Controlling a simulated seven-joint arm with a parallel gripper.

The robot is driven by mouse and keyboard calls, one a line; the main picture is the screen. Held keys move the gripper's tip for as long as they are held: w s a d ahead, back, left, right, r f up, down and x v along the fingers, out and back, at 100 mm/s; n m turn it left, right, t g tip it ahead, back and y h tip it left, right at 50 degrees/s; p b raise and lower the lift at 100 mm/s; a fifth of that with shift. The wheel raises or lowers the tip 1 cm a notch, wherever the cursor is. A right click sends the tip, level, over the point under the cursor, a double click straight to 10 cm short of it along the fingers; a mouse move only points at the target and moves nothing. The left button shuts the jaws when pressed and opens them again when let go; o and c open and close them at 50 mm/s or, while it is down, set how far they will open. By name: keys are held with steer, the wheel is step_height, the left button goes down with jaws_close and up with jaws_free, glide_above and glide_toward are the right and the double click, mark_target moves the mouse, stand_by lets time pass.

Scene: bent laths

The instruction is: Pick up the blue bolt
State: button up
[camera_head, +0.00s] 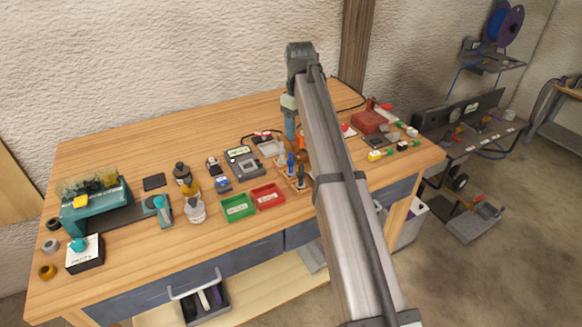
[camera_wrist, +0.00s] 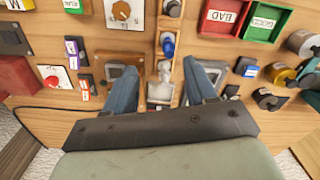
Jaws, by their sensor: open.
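A blue bolt (camera_wrist: 168,46) stands in a narrow wooden rack (camera_wrist: 183,60), in the middle of the wrist view. It also shows in the head view (camera_head: 291,160), below my gripper (camera_head: 290,128). In the wrist view my gripper (camera_wrist: 163,82) is open, its two blue-grey fingers spread on either side of the rack. A pale grey piece (camera_wrist: 164,72) is between the fingers, nearer to my palm than the bolt. The bolt lies just beyond the fingertips in the picture, and nothing is held. The bolt's lower end is hidden in the rack.
A dark piece (camera_wrist: 173,8) stands at the rack's far end. A red BAD tray (camera_wrist: 224,14) and a green GOOD tray (camera_wrist: 262,22) are to the right. A knob panel (camera_wrist: 122,12) and small labelled blocks lie left. Bare wood (camera_head: 130,143) shows at the back left of the bench.

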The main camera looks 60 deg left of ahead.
mark_target(291, 154)
steer(key=f, duration=0.2)
steer(key=s+f, duration=0.1)
steer(key=f, duration=0.1)
steer(key=s+a+f, duration=0.1)
steer(key=f, duration=0.1)
steer(key=shift+f, duration=0.25)
steer(key=shift+w+a+f, duration=0.1)
steer(key=shift+a+f, duration=0.05)
steer(key=shift+f, duration=1.4)
steer(key=shift+w+a+f, duration=0.1)
steer(key=shift+f, duration=1.4)
jaws_close()
